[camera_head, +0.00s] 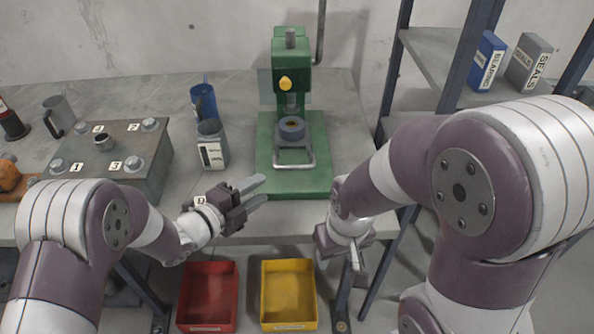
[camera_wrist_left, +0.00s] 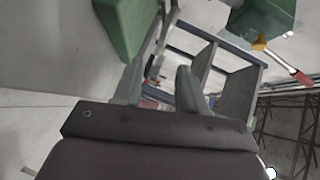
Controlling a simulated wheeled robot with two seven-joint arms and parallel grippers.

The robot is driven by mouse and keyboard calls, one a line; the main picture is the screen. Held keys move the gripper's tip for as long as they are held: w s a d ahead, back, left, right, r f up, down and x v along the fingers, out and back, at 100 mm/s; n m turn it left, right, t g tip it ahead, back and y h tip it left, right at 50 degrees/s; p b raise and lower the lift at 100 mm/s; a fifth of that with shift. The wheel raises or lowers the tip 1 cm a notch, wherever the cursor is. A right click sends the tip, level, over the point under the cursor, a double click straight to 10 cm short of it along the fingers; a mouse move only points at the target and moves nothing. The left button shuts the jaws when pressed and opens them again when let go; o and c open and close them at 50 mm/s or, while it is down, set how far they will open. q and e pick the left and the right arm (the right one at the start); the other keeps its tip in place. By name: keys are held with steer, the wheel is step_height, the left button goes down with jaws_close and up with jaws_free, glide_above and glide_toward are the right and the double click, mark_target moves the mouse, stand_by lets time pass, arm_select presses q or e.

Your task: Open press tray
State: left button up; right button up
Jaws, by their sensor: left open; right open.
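The green press (camera_head: 291,110) stands at the back of the bench, with a yellow knob on its upper front. Its tray has a silver handle (camera_head: 295,161) low at the front, and a dark round part (camera_head: 291,128) sits above it. My left gripper (camera_head: 257,191) is open and empty, in front of the press and to the left of the handle, apart from it. Its two fingers (camera_wrist_left: 158,88) also show apart in the left wrist view, beside a green edge of the press (camera_wrist_left: 124,25). My right gripper (camera_head: 356,262) hangs low to the right of the press, away from the handle.
A grey block (camera_head: 110,155) with bolts and numbered labels sits on the left of the bench. A blue cup (camera_head: 204,98) and a grey labelled container (camera_head: 212,145) stand left of the press. A red bin (camera_head: 208,296) and a yellow bin (camera_head: 288,294) lie below the bench's front edge.

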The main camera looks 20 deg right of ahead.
mark_target(294, 169)
arm_select(q)
steer(key=shift+m, duration=0.4)
steer(key=x, duration=0.3)
steer(key=p+x, duration=0.1)
steer(key=x, duration=0.7)
steer(key=shift+s+d+r, duration=0.25)
steer(key=shift+s+d, duration=0.05)
steer(key=shift+d, duration=0.15)
steer(key=shift+w+d+f, duration=0.1)
steer(key=shift+w+d, duration=0.35)
steer(key=shift+d, duration=0.1)
steer(key=shift+s, duration=0.1)
jaws_close()
